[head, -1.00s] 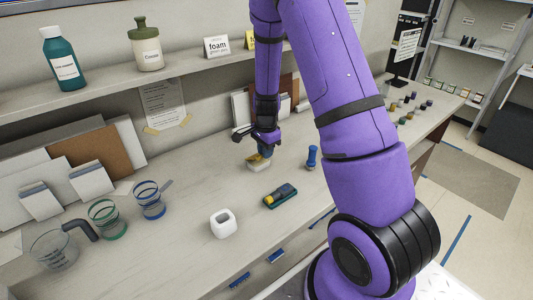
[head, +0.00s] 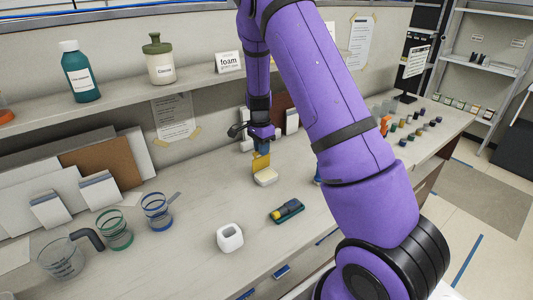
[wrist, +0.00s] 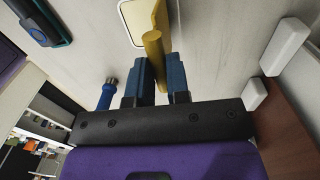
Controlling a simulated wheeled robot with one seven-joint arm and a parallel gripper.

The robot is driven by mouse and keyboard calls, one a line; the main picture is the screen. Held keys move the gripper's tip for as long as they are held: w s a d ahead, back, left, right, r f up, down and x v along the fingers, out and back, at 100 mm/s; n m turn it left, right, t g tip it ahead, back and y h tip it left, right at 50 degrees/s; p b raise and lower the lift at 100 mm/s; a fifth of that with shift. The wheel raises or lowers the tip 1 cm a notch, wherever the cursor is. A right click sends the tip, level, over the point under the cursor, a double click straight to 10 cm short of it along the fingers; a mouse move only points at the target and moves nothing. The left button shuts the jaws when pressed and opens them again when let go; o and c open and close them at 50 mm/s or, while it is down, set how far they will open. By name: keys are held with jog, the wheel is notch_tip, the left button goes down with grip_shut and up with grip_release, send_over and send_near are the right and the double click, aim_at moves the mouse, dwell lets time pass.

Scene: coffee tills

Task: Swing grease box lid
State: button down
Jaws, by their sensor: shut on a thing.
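The grease box (head: 266,178) is a small cream box on the bench in the head view. Its yellow lid (head: 261,162) stands about upright at the box's far side. In the wrist view the box's cream rim (wrist: 127,22) shows at the top, beside the lid (wrist: 161,18). My gripper (head: 261,149) is above the box. Its blue fingers (wrist: 155,80) are shut on the lid's yellow rounded grip (wrist: 153,46). The lid's hinge is hidden.
A blue-handled object (wrist: 106,93) stands near the gripper, mostly hidden by my arm in the head view. A green tray (head: 291,215) with a yellow-and-blue piece and a white square cup (head: 230,238) sit nearer. Boards lean against the wall. The front bench between them is clear.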

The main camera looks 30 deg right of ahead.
jog(key=w, duration=0.1)
jog(key=w+f, duration=0.1)
jog(key=w, duration=0.1)
jog(key=shift+w+a, duration=0.15)
jog(key=shift+w+r, duration=0.1)
jog(key=shift+w, duration=0.15)
dwell(0.5)
jog(key=c, duration=1.1)
grip_release()
jog(key=shift+w, duration=0.2)
jog(key=shift+s, duration=0.1)
